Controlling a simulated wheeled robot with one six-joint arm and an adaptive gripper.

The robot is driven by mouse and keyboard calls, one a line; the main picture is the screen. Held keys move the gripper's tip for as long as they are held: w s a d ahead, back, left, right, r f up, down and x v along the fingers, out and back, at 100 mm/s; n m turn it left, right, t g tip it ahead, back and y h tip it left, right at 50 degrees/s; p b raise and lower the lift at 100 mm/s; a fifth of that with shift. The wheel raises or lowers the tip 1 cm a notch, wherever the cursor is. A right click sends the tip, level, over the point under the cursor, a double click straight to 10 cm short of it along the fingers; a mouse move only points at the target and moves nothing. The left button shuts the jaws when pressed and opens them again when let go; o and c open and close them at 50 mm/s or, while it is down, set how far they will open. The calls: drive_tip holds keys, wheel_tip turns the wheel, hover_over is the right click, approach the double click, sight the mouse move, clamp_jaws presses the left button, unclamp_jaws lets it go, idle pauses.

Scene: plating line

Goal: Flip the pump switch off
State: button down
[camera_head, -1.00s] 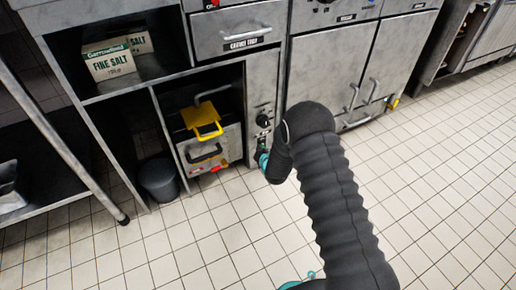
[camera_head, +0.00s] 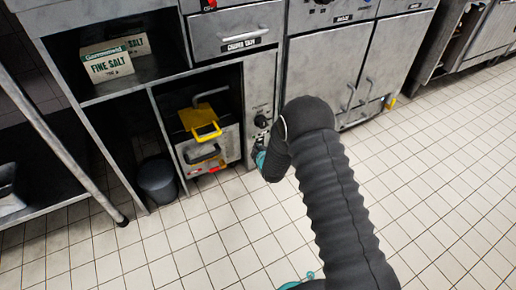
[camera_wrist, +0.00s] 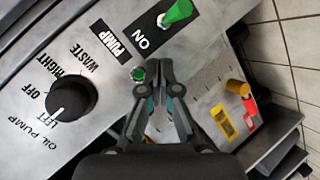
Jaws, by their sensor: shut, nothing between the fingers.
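The control panel fills the left of the wrist view, with a PUMP label (camera_wrist: 110,41) and an ON label (camera_wrist: 143,43). A green switch lever (camera_wrist: 178,12) sticks out beside ON at the top edge. A small round green lamp (camera_wrist: 138,74) sits below the PUMP label. My gripper (camera_wrist: 152,72) is shut and empty, its tips beside the lamp and apart from the green lever. Whether the tips touch the panel I cannot tell. In the head view my gripper (camera_head: 259,156) is mostly hidden behind my dark arm, low at the panel.
A black OIL PUMP knob (camera_wrist: 72,97) stands left of my gripper in the wrist view. A yellow knob (camera_wrist: 237,87) and a red part (camera_wrist: 250,108) lie right.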

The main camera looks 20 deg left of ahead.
drive_tip(key=s+d, duration=0.5)
drive_tip(key=s, duration=0.4)
drive_tip(key=shift+s+f, duration=0.2)
drive_tip(key=shift+f, duration=0.1)
drive_tip(key=shift+d, duration=0.1)
drive_tip(key=s+d+f+m+g+h, duration=0.35)
drive_tip(key=s+f, duration=0.25)
drive_tip(key=f, duration=0.2)
drive_tip(key=s+d+r+m+g+h, duration=0.2)
drive_tip(key=s+d+r+m+g, duration=0.1)
drive_tip(key=s+d+g, duration=0.15)
drive_tip(key=s+d+r+m+t+p, duration=0.1)
drive_tip(key=s+d+r+m, duration=0.3)
drive_tip(key=d+r, duration=0.6)
drive_tip(key=s+d+r+m+t+h+p, duration=0.1)
drive_tip(key=s+d+r+m, duration=0.3)
drive_tip(key=r, duration=2)
drive_tip(key=s+d+r+m+t+h+p, duration=0.1)
drive_tip(key=s+d+r+m+p, duration=0.2)
drive_tip(key=s+d+r, duration=0.6)
drive_tip(key=d+r+m, duration=0.2)
drive_tip(key=d+r, duration=0.5)
drive_tip(key=r, duration=0.1)
drive_tip(key=shift+p, duration=0.3)
